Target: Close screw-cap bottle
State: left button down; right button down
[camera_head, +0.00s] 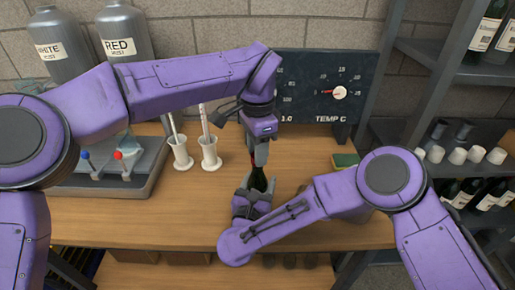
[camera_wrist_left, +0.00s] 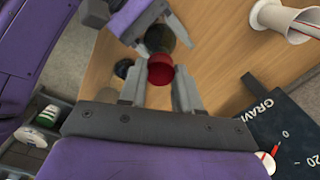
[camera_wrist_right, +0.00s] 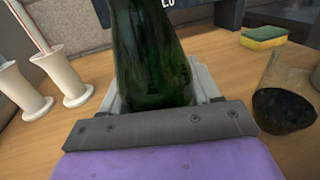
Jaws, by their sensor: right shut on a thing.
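A dark green bottle (camera_wrist_right: 148,50) stands in the jaws of my right gripper (camera_head: 254,192), which is shut on its body. The bottle's neck (camera_head: 258,180) points up under my left gripper (camera_head: 260,158). A red screw cap (camera_wrist_left: 160,70) shows in the left wrist view at the top of the bottle, between my left fingers (camera_wrist_left: 160,88). The left fingers stand on either side of the cap and look open around it. I cannot tell whether the cap sits fully on the neck.
Two white holders (camera_head: 180,152) with sticks stand left of the grippers. A gauge panel (camera_head: 315,95) rises behind. A yellow-green sponge (camera_wrist_right: 264,37) lies at the right. A dark-ended cylinder (camera_wrist_right: 283,108) is right of the bottle. Grey tanks (camera_head: 62,45) stand back left.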

pick_arm(q)
jog(key=m, duration=0.5)
jog(key=shift+m, duration=0.3)
jog(key=m, duration=1.5)
jog(key=shift+f, duration=0.1)
jog(key=m, duration=2.3)
jog(key=shift+m, duration=0.3)
jog(key=c, duration=0.7)
grip_release()
